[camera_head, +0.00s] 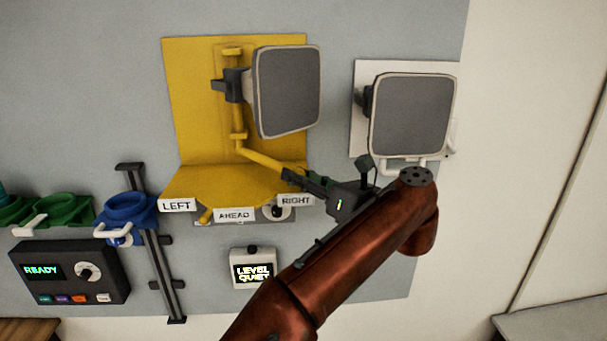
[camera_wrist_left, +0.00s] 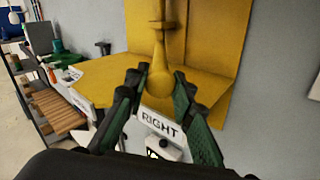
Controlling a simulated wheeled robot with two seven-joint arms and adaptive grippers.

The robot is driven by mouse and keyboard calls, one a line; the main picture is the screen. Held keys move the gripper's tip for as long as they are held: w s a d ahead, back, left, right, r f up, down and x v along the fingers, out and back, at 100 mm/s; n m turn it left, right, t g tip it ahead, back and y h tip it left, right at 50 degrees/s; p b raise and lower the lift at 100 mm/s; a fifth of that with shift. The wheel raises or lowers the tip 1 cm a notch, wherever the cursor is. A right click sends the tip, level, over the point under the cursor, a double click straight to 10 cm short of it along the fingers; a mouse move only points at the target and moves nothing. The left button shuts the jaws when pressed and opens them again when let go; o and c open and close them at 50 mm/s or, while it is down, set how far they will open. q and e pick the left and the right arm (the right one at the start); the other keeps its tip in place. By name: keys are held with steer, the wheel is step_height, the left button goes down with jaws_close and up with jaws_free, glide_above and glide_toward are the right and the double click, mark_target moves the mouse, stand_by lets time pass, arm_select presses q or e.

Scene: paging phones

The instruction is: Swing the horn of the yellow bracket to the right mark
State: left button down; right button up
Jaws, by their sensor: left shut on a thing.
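The yellow bracket (camera_head: 195,110) is on the grey wall panel, with a grey square-faced horn (camera_head: 288,92) on its upright rod. The horn's face is turned slightly to the right. A yellow lever (camera_head: 262,158) runs from the rod's foot down and right. My left gripper (camera_head: 296,179) is shut on the lever's outer end, just above the RIGHT label (camera_head: 296,200). The wrist view shows the lever's round end (camera_wrist_left: 160,82) between the fingers, with the RIGHT label (camera_wrist_left: 160,127) below. The LEFT label (camera_head: 177,205) and AHEAD label (camera_head: 234,215) are on the shelf front. My right gripper is not in view.
A second horn (camera_head: 412,115) on a white plate (camera_head: 362,128) hangs to the right, close to my left wrist. Below are a LEVEL QUIET box (camera_head: 253,268) and a READY control box (camera_head: 68,271). Blue (camera_head: 128,207) and green (camera_head: 68,208) holders stand at left.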

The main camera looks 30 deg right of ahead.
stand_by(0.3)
arm_select(q)
steer(key=c, duration=1.6)
jaws_free()
steer(key=v, duration=1.2)
